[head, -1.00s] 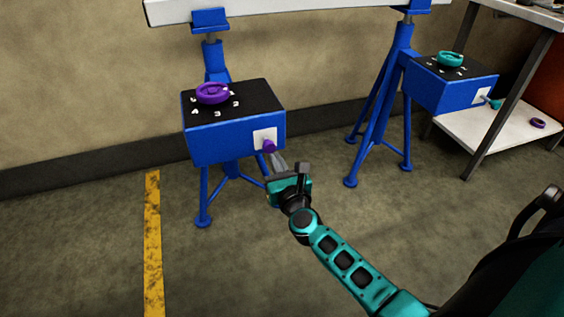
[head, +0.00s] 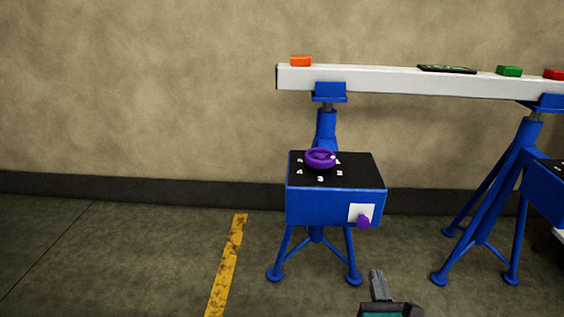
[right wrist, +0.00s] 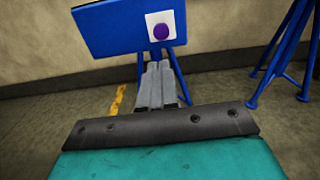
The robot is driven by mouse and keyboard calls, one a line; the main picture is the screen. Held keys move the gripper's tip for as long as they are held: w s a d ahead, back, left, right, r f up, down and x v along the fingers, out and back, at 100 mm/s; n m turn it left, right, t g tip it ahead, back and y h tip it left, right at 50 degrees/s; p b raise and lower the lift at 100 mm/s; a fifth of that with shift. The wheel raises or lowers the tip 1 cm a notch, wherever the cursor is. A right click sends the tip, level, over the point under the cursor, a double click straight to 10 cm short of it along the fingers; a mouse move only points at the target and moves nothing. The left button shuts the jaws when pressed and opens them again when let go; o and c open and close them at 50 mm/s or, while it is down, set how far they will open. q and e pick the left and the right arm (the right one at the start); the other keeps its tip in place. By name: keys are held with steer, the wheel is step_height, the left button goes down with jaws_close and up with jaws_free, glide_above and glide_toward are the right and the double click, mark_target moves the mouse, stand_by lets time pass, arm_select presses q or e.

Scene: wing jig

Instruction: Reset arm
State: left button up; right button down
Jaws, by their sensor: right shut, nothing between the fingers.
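My right gripper (head: 378,284) shows at the bottom of the head view, with only its fingers and part of its teal body in the picture. In the right wrist view its grey fingers (right wrist: 157,84) are together with nothing between them. It is in front of and below the blue box (head: 325,207), apart from it. The box carries a purple dial (head: 320,158) on its black numbered top and a purple knob (head: 363,222) on a white plate. The knob also shows in the right wrist view (right wrist: 161,31). My left gripper is not in view.
A long white beam (head: 390,80) rests on blue stands, with an orange block (head: 300,61), a dark panel (head: 446,69), a green block (head: 509,71) and a red block (head: 554,74) on it. A yellow floor stripe (head: 227,265) lies left of the box. The floor at left is clear.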

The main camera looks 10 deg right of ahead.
steer(key=s+a+f+n+g+y, duration=0.15)
steer(key=s+a+n+y, duration=0.35)
steer(key=n, duration=0.9)
steer(key=a+n+g+y, duration=0.25)
steer(key=a+n, duration=0.45)
steer(key=n, duration=0.7)
steer(key=s+f+n+g, duration=0.3)
steer(key=s+n, duration=0.2)
steer(key=n, duration=0.9)
arm_select(q)
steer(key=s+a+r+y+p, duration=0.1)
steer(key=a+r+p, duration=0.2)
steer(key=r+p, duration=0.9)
steer(key=p, duration=0.5)
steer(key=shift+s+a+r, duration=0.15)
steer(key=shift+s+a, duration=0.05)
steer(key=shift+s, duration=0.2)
arm_select(e)
steer(key=s+d+r+m+h, duration=0.1)
steer(key=d+r, duration=0.2)
steer(key=r, duration=0.8)
steer(key=shift+s+d, duration=0.35)
steer(key=shift+h, duration=0.25)
